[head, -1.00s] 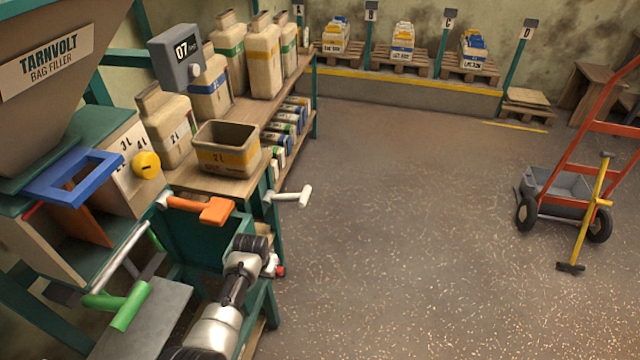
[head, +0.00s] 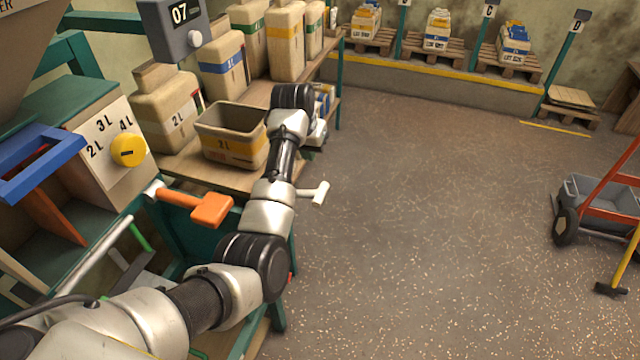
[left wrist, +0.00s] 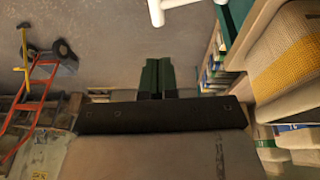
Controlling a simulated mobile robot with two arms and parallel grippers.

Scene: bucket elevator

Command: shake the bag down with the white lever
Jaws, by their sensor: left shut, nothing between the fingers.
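The white lever (head: 316,194) sticks out to the right from the front of the filler bench, a white T-shaped handle. It also shows at the top edge of the left wrist view (left wrist: 172,8). My left arm reaches up across the bench. My left gripper (head: 317,134) is beyond and above the white lever, beside the shelf, and apart from the lever. In the left wrist view its dark green fingers (left wrist: 158,66) are together and empty. No bag is seen at the filler; my arm covers part of that area. My right gripper is out of view.
An orange lever (head: 211,208) is left of the white one. A blue frame handle (head: 40,165) and a yellow knob (head: 128,150) are further left. A 2L bin (head: 233,145) stands on the shelf close to my arm. The floor right of the bench is clear up to the hand truck (head: 600,195).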

